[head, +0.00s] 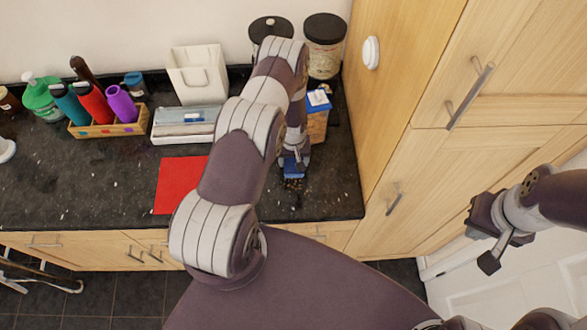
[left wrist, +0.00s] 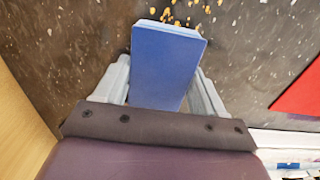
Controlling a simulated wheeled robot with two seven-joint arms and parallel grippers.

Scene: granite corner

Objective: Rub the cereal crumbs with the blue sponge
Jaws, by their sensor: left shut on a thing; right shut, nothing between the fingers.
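The blue sponge (left wrist: 165,62) is held between the two grey fingers of my left gripper (left wrist: 162,75) in the left wrist view. In the head view the sponge (head: 292,170) shows below my left gripper (head: 294,155), low over the dark granite counter (head: 110,185). Orange-brown cereal crumbs (left wrist: 180,14) lie at the far edge of the sponge. In the head view the crumbs (head: 293,187) are partly hidden by the sponge. I cannot tell whether the sponge presses on the counter. My right gripper (head: 490,243) is shut and empty, off to the right before the white door.
A red mat (head: 180,185) lies left of my left arm. A wooden box of bottles (head: 108,129), a white container (head: 197,72) and dark-lidded jars (head: 324,45) stand at the back. A blue-topped box (head: 317,118) is close behind the gripper. The tall wooden cabinet (head: 395,120) bounds the right.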

